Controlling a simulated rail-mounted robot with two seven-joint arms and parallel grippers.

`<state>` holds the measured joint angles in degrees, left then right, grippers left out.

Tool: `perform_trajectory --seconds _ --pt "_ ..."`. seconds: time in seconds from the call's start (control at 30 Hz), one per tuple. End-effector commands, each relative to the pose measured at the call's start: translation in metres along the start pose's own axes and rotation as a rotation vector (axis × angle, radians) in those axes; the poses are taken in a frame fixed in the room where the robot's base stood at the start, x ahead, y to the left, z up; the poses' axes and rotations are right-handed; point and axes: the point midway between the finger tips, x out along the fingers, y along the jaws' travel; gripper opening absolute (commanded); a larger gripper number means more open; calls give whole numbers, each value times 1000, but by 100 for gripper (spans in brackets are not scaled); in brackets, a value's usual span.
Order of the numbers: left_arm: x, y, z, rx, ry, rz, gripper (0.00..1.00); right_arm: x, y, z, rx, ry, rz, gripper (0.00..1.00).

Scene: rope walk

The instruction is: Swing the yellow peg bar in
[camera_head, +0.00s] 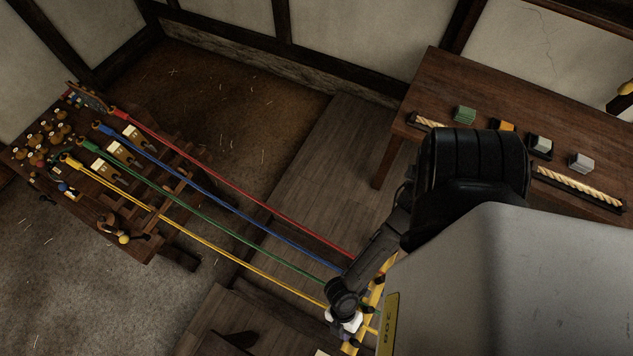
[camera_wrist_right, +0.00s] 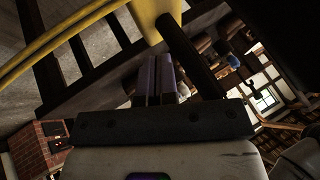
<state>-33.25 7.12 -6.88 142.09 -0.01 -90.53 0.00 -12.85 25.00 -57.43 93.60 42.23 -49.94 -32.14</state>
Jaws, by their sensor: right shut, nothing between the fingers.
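The yellow peg bar (camera_head: 373,292) shows in part at the lower middle of the head view, behind my right arm and wrist. The coloured ropes run to it. In the right wrist view a yellow piece (camera_wrist_right: 157,18), which looks like part of the bar, stands just beyond my right fingers, with a dark rod beside it. My right gripper (camera_wrist_right: 157,80) is shut with nothing between its fingers. In the head view my right gripper (camera_head: 347,326) is small and beside the bar; I cannot tell whether it touches. My left gripper is not in view.
Red (camera_head: 240,187), blue (camera_head: 232,222), green (camera_head: 222,231) and yellow (camera_head: 228,255) ropes stretch from the wooden bench (camera_head: 125,245) at left. A table (camera_head: 555,138) with coloured blocks and rope lengths stands at upper right. Plank floor (camera_head: 315,180) lies below the ropes.

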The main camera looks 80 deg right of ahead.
Motion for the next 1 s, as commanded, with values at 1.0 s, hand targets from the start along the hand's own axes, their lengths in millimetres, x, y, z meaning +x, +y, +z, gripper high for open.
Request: perform_trajectory --seconds 1.0 --pt "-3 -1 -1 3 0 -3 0 8 -21 8 -29 -24 -24 0"
